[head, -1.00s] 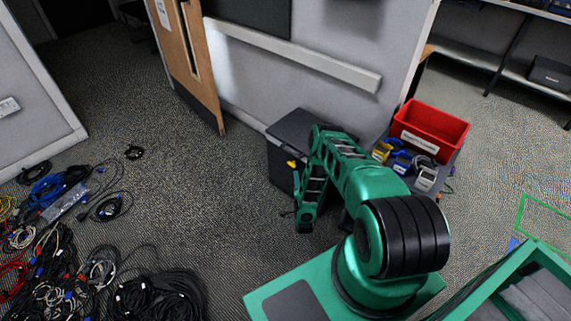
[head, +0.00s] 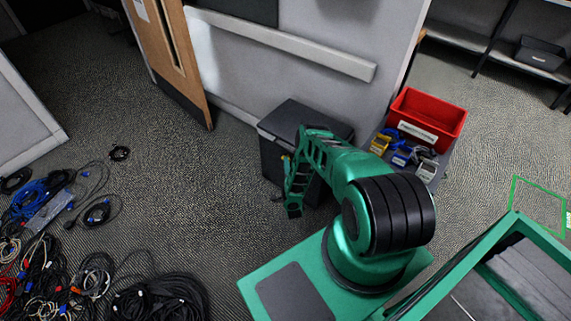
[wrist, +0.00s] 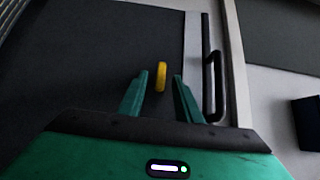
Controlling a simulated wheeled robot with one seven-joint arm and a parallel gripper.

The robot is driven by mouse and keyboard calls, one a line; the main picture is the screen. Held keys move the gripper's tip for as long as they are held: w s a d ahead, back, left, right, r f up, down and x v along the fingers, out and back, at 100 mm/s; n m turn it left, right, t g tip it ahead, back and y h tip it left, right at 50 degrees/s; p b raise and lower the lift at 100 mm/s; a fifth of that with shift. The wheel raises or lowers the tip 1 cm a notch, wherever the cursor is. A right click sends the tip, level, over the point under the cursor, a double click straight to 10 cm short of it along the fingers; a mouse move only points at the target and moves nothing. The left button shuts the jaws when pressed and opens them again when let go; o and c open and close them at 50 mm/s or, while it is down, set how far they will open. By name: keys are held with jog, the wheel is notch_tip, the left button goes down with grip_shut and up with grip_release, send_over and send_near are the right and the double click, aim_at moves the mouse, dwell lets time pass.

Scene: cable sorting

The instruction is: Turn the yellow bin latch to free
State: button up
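The dark grey bin (head: 300,117) stands against the wall in the head view, partly hidden by my green arm. In the wrist view, its dark face (wrist: 95,60) fills much of the left side. The yellow latch (wrist: 162,82) shows as a short upright bar on that face; in the head view my arm hides most or all of it. My gripper (wrist: 160,74) is open, with one green finger to the left of the latch and one to the right. Gaps show on both sides. I cannot tell whether the fingertips reach the latch's depth.
A black bar handle (wrist: 215,85) is right of the latch. A red bin (head: 428,118) and small coloured items (head: 400,156) sit on a low stand right of my arm. Cable piles (head: 60,260) cover the floor at left. A wooden door (head: 168,60) stands open.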

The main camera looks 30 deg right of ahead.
jog(key=shift+x, duration=1.2)
jog(key=shift+c, duration=0.7)
grip_shut()
jog(key=shift+g, duration=0.3)
jog(key=shift+w+a+r+n+g+h, duration=0.15)
jog(key=shift+w+r+n+g, duration=0.1)
jog(key=shift+n+g, duration=1.5)
jog(key=shift+w+a+r+n+g+h, duration=0.1)
jog(key=shift+w+r+n+g, duration=0.15)
jog(key=shift+n+g, duration=1.55)
jog(key=shift+w+a+r+n+g+h, duration=0.2)
jog(key=shift+n+g, duration=0.65)
jog(key=shift+g, duration=1.8)
jog(key=shift+d, duration=0.2)
